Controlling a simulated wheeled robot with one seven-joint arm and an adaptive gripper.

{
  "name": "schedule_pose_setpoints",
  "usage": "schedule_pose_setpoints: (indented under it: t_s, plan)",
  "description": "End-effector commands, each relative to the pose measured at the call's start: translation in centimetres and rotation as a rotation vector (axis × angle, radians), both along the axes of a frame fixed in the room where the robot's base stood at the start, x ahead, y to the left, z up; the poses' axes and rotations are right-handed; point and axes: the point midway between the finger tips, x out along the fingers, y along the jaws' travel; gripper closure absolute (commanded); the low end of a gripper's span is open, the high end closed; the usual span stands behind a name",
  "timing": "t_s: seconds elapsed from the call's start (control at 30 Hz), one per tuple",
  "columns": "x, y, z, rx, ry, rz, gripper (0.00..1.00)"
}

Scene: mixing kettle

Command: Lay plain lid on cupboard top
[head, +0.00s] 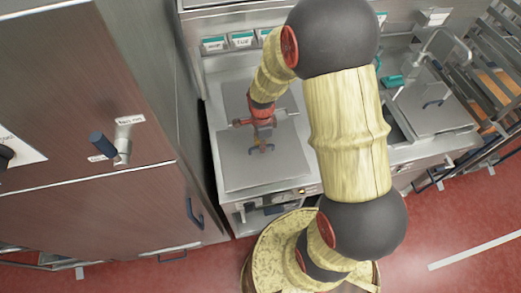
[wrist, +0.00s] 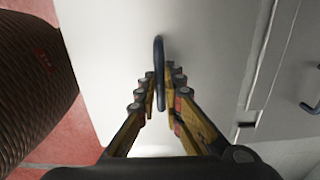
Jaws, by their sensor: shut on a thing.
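The plain lid (head: 238,171) is a flat grey square plate with a dark blue loop handle (wrist: 159,72). It is over the steel unit (head: 212,118) in the middle of the head view. My gripper (head: 263,147) points down at the lid's middle. In the wrist view my gripper (wrist: 161,92) is shut around the handle, and the pale lid (wrist: 110,55) fills the area beneath. I cannot tell whether the lid touches the surface below. I cannot tell for sure which surface is the cupboard top.
A tall steel cabinet (head: 90,215) stands close on the left. On the right, another unit bears a steel plate (head: 428,112) with a dark handle and a tap. A rack (head: 490,75) stands at the far right. Red floor (head: 450,215) is open in front.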

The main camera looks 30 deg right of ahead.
Motion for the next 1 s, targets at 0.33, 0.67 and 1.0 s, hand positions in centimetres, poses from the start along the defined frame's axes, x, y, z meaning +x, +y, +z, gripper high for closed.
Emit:
schedule_pose_setpoints:
  t_s: [0.33,0.67,1.0]
  plan:
    - [0.5,0.2,-3.5,0.0,0.0,0.0,1.0]
    - [0.5,0.2,-3.8,0.0,-0.001,0.0,1.0]
    - [0.4,0.2,-3.9,0.0,0.0,0.0,0.75]
